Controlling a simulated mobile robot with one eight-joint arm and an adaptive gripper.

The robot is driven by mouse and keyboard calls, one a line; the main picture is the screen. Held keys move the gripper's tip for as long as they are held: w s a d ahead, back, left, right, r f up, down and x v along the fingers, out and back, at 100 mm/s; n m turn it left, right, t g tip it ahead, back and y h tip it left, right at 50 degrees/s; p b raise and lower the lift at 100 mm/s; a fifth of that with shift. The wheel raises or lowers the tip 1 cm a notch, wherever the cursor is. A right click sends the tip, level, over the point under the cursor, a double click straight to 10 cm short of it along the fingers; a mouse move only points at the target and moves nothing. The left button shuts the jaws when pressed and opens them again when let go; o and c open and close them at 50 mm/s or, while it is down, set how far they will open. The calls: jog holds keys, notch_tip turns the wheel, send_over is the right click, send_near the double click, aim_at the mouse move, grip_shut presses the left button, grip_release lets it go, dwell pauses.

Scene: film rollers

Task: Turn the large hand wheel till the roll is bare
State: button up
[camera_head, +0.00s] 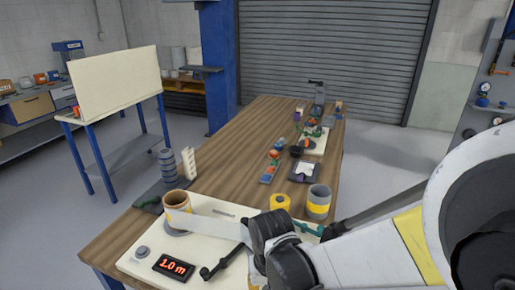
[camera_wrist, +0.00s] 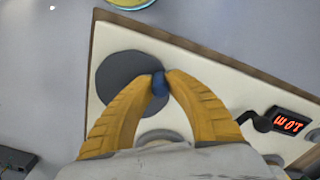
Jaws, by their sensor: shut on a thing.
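In the wrist view the large hand wheel is a flat dark grey disc (camera_wrist: 118,72) on a pale board (camera_wrist: 100,40), with a blue knob (camera_wrist: 160,84) near its edge. My gripper (camera_wrist: 160,82) has its two yellow fingers shut on this knob. In the head view a tan, open-topped roll (camera_head: 177,201) stands upright on the board at the table's near end. A pale film strip (camera_head: 215,225) runs from it to the right, behind my arm. A display (camera_head: 174,268) reads 1.0 m in red. My arm hides the wheel and my fingertips in the head view.
A black crank-like lever (camera_head: 215,268) and a grey knob (camera_head: 142,252) sit near the display. A yellow spool (camera_head: 280,203) and a grey-and-yellow cylinder (camera_head: 319,200) stand just behind the board. Several small items fill the table's far end; its left middle is clear.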

jog(key=shift+d, duration=0.1)
jog(key=shift+s+d, duration=0.7)
jog(key=shift+s, duration=0.05)
jog(key=shift+w, duration=0.1)
jog(key=shift+s+d, duration=0.35)
jog(key=shift+d, duration=0.35)
jog(key=o, duration=1.6)
jog(key=shift+w, duration=0.1)
jog(key=shift+c, duration=0.2)
jog(key=shift+o, duration=1)
jog(key=shift+a, duration=0.1)
